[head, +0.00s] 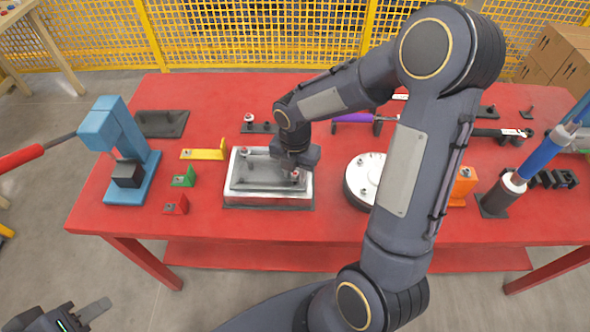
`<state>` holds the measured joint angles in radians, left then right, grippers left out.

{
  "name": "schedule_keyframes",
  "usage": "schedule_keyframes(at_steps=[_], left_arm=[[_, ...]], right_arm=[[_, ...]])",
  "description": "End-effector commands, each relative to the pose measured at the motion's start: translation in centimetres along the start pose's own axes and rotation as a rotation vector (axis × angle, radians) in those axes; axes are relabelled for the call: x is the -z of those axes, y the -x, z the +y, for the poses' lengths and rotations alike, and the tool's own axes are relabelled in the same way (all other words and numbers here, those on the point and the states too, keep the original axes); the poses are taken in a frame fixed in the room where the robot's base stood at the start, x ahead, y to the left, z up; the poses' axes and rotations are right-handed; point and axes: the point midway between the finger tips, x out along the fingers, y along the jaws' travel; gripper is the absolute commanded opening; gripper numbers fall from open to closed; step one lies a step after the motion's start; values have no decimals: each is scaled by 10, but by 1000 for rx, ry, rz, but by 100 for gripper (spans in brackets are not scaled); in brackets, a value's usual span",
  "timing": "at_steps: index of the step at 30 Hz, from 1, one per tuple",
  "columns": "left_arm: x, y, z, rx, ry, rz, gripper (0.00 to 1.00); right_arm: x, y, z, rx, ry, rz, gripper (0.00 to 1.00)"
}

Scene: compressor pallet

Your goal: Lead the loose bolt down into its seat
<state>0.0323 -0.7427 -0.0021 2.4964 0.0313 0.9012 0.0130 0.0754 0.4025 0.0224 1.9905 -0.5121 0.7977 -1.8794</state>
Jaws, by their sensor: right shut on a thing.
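The compressor part on the table is a silver rectangular block (231,190) with a grey raised plate (262,183) on top. My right gripper (294,170) points down over the right end of this block and is shut on the loose bolt (295,175). Only a small reddish-white bit of the bolt shows at the fingers. Its lower end and the seat are hidden, so I cannot tell whether it touches the seat. Another small reddish-white bolt head (242,150) shows at the block's back left corner. My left gripper (82,314) is low at the bottom left, away from the table, its jaw gap unclear.
A blue press-like stand (128,150) is at the left. Yellow, green (183,178) and red (176,205) brackets lie left of the block. A round white part (357,182) stands close on the right, partly behind my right arm. Red table (245,225) is clear in front.

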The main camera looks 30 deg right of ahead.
Motion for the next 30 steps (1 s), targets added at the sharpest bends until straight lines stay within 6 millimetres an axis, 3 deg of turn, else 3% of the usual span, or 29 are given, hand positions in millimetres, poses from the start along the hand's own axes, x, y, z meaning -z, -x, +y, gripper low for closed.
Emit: schedule_keyframes(at_steps=[9, 10, 15, 24, 30], left_arm=[[-2, -5, -2, 0, 0, 0, 36], [-2, -4, -2, 0, 0, 0, 36], [-2, -4, -2, 0, 0, 0, 36], [-2, -4, -2, 0, 0, 0, 36], [-2, -3, -1, 0, 0, 0, 36]], right_arm=[[0, -7, 0, 0, 0, 0, 8], [0, -7, 0, 0, 0, 0, 31], [0, -6, 0, 0, 0, 0, 53], [0, -4, 0, -1, 0, -1, 54], [-1, 22, 0, -5, -1, -4, 54]])
